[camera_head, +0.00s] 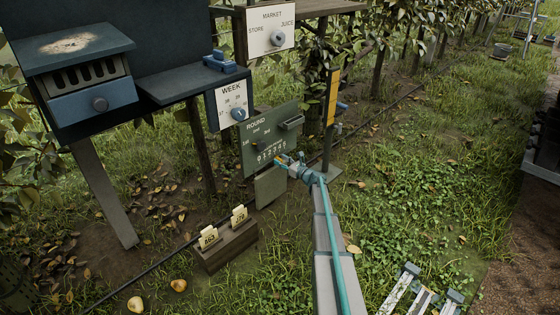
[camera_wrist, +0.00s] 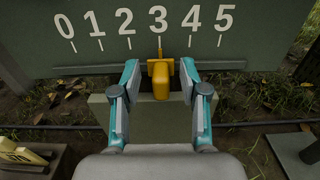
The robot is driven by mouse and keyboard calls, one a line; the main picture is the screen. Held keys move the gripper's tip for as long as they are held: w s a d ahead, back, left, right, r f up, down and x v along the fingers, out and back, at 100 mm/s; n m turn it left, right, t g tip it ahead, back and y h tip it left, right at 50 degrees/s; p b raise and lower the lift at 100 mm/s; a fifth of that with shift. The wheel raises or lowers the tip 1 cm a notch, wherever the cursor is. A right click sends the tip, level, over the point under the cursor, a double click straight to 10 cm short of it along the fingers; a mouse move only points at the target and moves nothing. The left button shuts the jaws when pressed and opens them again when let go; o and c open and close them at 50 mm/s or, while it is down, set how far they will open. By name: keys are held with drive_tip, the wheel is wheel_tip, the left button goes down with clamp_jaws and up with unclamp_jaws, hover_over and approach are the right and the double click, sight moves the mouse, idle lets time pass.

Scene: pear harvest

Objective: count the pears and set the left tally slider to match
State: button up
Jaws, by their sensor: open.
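The tally slider is an orange-yellow block (camera_wrist: 162,82) on the lower edge of a green board (camera_wrist: 250,45) marked 0 to 5. Its thin pointer stands under the 3. My gripper (camera_wrist: 160,76) is open, with one teal-edged finger on each side of the slider; I cannot tell if either finger touches it. In the head view, my gripper (camera_head: 284,160) is at the lower right of the green ROUND board (camera_head: 255,139).
A wooden box (camera_head: 226,250) with pale tags stands below the board. A WEEK dial (camera_head: 238,113) and a MARKET dial (camera_head: 277,38) are nearby. A blue-grey cabinet (camera_head: 96,103) is at left. Open grass lies to the right.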

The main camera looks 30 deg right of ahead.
drive_tip(key=v, duration=1)
drive_tip(key=shift+s, duration=0.3)
